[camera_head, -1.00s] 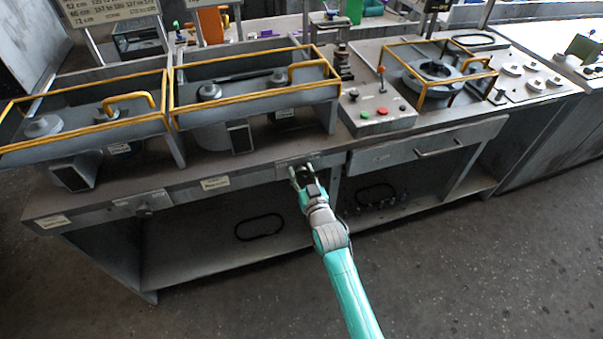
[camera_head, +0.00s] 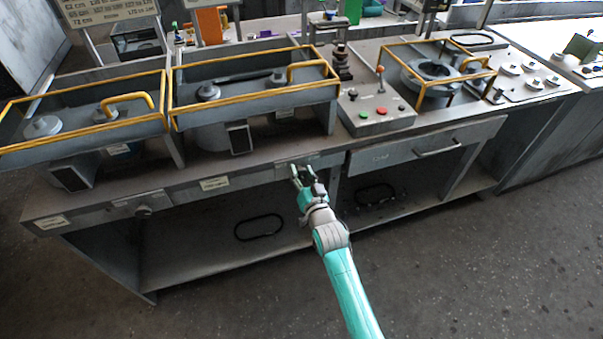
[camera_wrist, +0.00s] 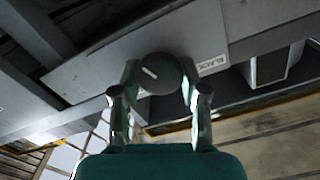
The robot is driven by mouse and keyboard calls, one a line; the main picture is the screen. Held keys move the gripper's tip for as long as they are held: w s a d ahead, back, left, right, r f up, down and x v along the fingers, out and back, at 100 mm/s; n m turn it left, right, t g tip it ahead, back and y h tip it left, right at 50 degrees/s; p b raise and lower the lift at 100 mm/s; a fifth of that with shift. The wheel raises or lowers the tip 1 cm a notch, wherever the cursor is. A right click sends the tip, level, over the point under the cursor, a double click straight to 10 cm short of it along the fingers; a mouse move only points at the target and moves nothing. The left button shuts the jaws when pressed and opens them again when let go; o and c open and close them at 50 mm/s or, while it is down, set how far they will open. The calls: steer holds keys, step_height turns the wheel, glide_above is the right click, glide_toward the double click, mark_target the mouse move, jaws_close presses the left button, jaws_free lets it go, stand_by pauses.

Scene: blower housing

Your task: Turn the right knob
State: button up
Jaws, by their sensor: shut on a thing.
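The right knob (camera_wrist: 163,80) is a round dark grey knob with a short white mark, on a grey panel. In the wrist view it sits between the two fingers of my gripper (camera_wrist: 160,90), which are shut on its sides. The white mark is slanted in that view. In the head view my gripper (camera_head: 303,173) is at the front edge of the workbench, just right of centre, and the knob is mostly hidden by the fingers.
Another dark knob (camera_head: 143,211) is on the bench front at the left. A drawer (camera_head: 400,152) is to the right of my gripper. A button box (camera_head: 377,113) and yellow-railed housings (camera_head: 255,95) stand on top. The floor in front is clear.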

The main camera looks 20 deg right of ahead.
steer(key=o, duration=1.1)
steer(key=shift+o, duration=0.2)
steer(key=s, duration=1.2)
steer(key=shift+f, duration=0.1)
steer(key=s+f+n+g, duration=0.1)
steer(key=s+f, duration=0.1)
steer(key=s, duration=0.9)
steer(key=s+f+n, duration=0.1)
steer(key=s+f, duration=0.1)
steer(key=s, duration=0.9)
steer(key=s+r+n+g, duration=0.1)
steer(key=s+r, duration=0.3)
steer(key=s, duration=0.5)
steer(key=s+r+n+g, duration=0.1)
steer(key=s+r, duration=0.3)
steer(key=s, duration=0.6)
steer(key=shift+s+r+n, duration=0.3)
steer(key=shift+r, duration=0.1)
